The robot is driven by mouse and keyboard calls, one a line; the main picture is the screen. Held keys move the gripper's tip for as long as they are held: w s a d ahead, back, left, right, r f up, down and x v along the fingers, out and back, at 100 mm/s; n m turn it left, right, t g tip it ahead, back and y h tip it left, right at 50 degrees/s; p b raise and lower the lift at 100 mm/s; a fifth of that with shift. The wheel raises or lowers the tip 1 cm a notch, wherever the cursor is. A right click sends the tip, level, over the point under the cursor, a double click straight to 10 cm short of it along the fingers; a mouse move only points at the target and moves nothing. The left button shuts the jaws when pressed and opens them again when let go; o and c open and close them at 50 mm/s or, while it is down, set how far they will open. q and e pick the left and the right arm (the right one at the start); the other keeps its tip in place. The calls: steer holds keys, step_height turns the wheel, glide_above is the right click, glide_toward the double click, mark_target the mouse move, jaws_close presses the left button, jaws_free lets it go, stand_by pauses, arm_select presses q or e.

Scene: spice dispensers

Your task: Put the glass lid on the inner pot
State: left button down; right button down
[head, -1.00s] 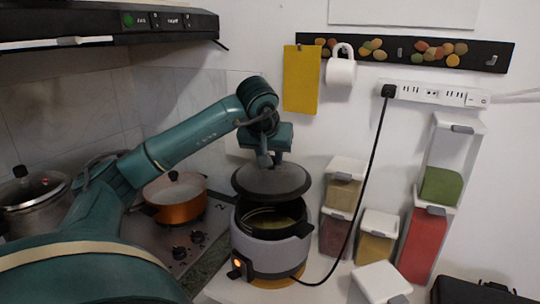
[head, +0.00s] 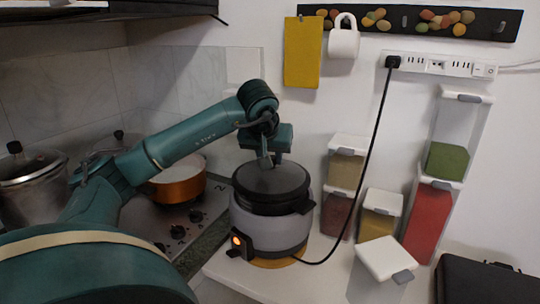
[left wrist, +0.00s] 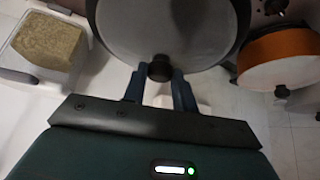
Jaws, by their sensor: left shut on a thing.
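The glass lid (head: 272,180) is a dark grey disc that sits level over the mouth of the grey cooker. The inner pot (head: 272,207) is inside the cooker; only its dark rim shows under the lid, and its inside is hidden. My left gripper (head: 266,160) is above the lid, shut on its knob. In the left wrist view the fingers of my left gripper (left wrist: 160,75) close on the dark knob, with the lid (left wrist: 168,28) beyond them. I cannot tell whether the lid fully rests on the rim. My right gripper is not in view.
The cooker (head: 272,233) stands at the counter edge with an orange light lit. A black cord runs from it up to the power strip (head: 440,66). Spice dispensers (head: 380,217) stand close on its right. The stove with an orange pot (head: 178,184) is on its left.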

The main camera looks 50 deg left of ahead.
arm_select(q)
steer(key=shift+f+b, duration=0.35)
steer(key=shift+f, duration=0.15)
steer(key=c, duration=1)
jaws_free()
steer(key=shift+c, duration=0.2)
steer(key=v, duration=1.3)
steer(key=shift+r, duration=0.15)
